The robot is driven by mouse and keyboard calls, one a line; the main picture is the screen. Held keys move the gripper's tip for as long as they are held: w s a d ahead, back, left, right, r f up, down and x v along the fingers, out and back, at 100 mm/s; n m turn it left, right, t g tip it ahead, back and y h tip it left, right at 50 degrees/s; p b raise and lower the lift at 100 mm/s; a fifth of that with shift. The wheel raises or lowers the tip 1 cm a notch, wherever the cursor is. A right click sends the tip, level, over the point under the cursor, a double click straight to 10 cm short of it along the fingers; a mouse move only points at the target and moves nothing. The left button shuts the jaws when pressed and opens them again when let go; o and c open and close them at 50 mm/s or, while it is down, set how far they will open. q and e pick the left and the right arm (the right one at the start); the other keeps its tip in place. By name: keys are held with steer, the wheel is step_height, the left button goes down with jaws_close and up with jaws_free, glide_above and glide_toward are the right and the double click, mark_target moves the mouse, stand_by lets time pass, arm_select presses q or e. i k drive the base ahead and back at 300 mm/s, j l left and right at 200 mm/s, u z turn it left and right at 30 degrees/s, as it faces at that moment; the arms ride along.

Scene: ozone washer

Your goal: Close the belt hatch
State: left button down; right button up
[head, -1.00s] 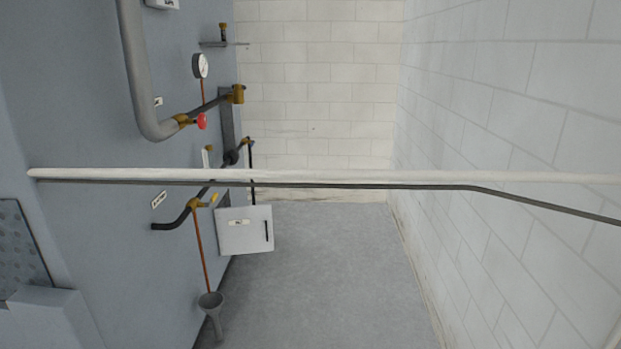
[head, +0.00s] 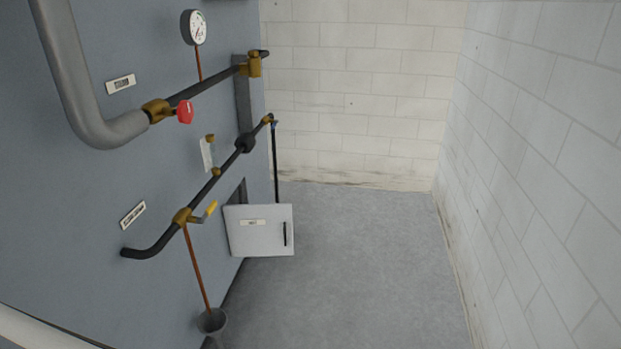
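The belt hatch seems to be the light grey square door (head: 263,242) low on the blue-grey machine wall. It has a small label and a dark vertical handle (head: 285,234). It stands swung out from the wall, and a dark opening (head: 237,195) shows beside its upper left edge. The label is too small to read. Neither of my grippers is in the head view.
Dark pipes with brass valves (head: 183,216), a red knob (head: 185,111) and a gauge (head: 194,27) stick out from the machine wall (head: 60,200). A funnel (head: 211,321) stands below. The grey floor (head: 370,270) is clear up to the white brick wall (head: 545,170).

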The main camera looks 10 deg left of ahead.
mark_target(263, 230)
steer(key=i+l, duration=0.1)
steer(key=i, duration=1.3)
steer(key=j+u, duration=0.05)
steer(key=j, duration=0.05)
